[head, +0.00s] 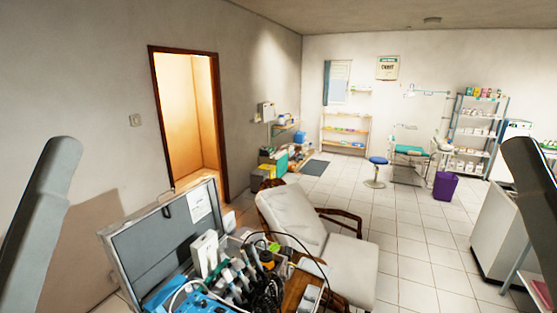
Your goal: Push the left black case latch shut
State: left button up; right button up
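An open case (108,236) stands at the lower middle-left of the head view. Its raised lid has a dark grey lining and a pale rim, with a white paper sheet (199,203) on the inside. The body of the case is largely hidden by dental handpieces, cables and a blue part (205,303), and is cut off by the bottom edge. I cannot make out the left black latch. Grey links of my two arms rise at the left and right edges. Neither of my grippers shows in the view.
A white padded chair (292,217) with wooden arms stands right behind the case. A wooden surface (297,290) lies to its right. A white cabinet (497,230) stands at the right.

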pick_arm(q)
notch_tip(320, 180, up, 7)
jog(key=p, duration=0.4)
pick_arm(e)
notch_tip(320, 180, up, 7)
